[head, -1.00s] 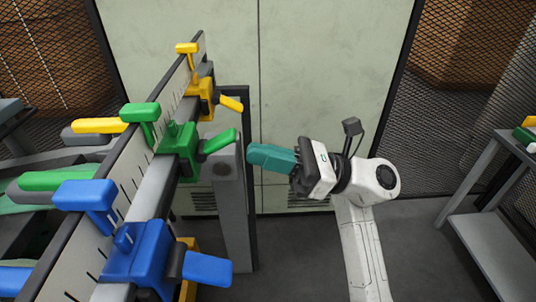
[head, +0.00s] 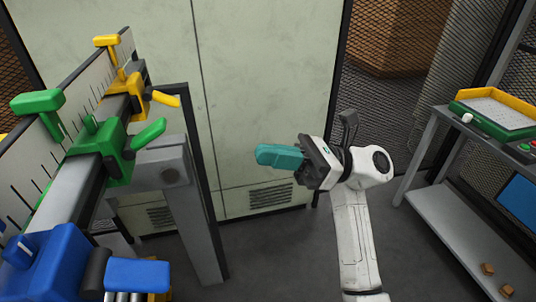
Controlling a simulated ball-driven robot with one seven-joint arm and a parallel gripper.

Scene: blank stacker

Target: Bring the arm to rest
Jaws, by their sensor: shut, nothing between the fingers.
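My gripper (head: 268,156) is in the middle of the head view, at the end of my white arm (head: 352,215). Its teal fingers are shut with nothing between them and point left. It hangs in the air in front of a pale green cabinet (head: 262,75), apart from everything around it. The arm rises from the bottom of the picture and bends left at the wrist.
At left, a rail (head: 57,195) carries a yellow slider (head: 127,92), a green slider (head: 100,150) and a blue slider (head: 45,265), with handles jutting right. At right, a grey table (head: 435,130) bears a green and yellow tray (head: 490,122). Floor between is clear.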

